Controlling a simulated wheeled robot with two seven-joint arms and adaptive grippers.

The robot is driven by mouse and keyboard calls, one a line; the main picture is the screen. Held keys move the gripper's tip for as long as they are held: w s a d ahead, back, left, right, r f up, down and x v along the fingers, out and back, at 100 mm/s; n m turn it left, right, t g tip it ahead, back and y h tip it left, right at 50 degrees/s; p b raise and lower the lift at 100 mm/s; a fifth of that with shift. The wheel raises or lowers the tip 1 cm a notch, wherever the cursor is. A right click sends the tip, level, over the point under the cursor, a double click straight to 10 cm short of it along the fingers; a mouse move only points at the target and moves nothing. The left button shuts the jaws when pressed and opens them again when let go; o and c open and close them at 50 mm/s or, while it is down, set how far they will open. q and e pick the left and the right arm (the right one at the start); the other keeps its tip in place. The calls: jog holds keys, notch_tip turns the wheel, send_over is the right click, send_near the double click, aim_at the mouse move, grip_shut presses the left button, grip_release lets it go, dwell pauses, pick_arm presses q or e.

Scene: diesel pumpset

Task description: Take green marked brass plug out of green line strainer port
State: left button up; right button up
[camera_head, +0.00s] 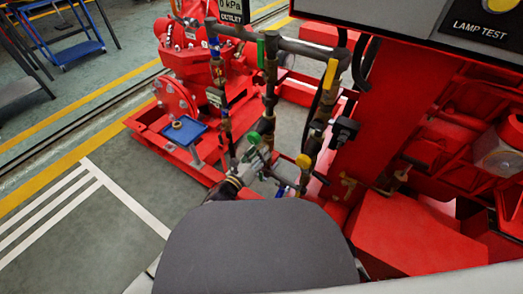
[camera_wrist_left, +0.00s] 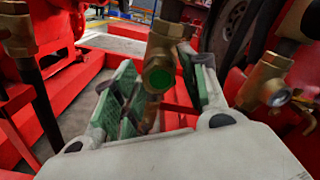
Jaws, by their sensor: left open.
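The green marked brass plug (camera_head: 254,138) sits in the strainer port on the vertical pipe of the pumpset. My left gripper (camera_head: 262,164) is just below and beside the plug in the head view. In the left wrist view its two green-padded fingers (camera_wrist_left: 163,92) are spread on either side of the plug, with gaps visible. Contact cannot be told. My right gripper is not in view.
A yellow marked fitting (camera_head: 303,160) is close on the right. Another brass fitting (camera_wrist_left: 265,84) stands beside the right finger in the left wrist view. A blue tray (camera_head: 190,124) sits left of the pipes. Red frame rails and pipes crowd the space.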

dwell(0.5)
pick_arm(q)
grip_shut()
dwell(0.5)
jog(key=n, duration=2.4)
dwell(1.0)
jog(key=shift+p, duration=0.3)
dwell(0.8)
